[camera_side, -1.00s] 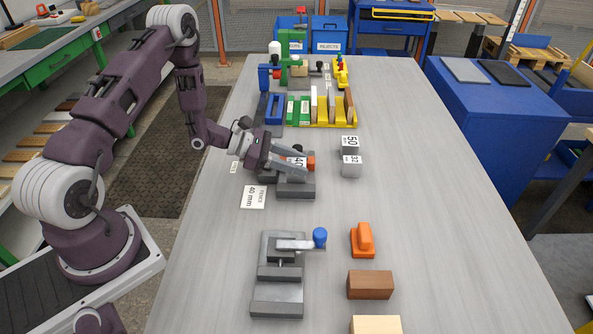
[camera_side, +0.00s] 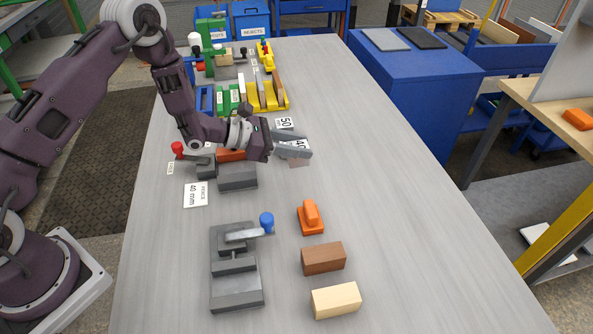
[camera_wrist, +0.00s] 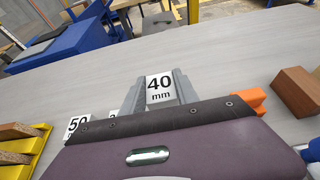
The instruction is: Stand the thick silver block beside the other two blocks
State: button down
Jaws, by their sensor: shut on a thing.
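The thick silver block (camera_wrist: 160,88), with a white "40 mm" label, sits between the fingers of my gripper (camera_wrist: 157,92) in the wrist view. In the side view, my gripper (camera_side: 296,148) is shut on it, right of the grey vise, and the block is mostly hidden by the fingers. The block labelled 50 (camera_side: 285,122) stands just behind the gripper; it also shows at lower left in the wrist view (camera_wrist: 77,123). The other block's label (camera_wrist: 114,113) is partly hidden in the wrist view. I cannot tell whether the held block touches the table.
The grey vise (camera_side: 237,178) with a red knob (camera_side: 177,148) is left of my gripper. A second vise (camera_side: 237,285), an orange piece (camera_side: 311,215), a brown block (camera_side: 323,258) and a cream block (camera_side: 336,300) lie nearer. The table's right side is clear.

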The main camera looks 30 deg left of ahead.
aim_at(298, 164)
notch_tip(298, 164, down, 6)
jog(key=shift+f, duration=0.1)
jog(key=c, duration=0.9)
grip_release()
jog(key=shift+f, duration=0.1)
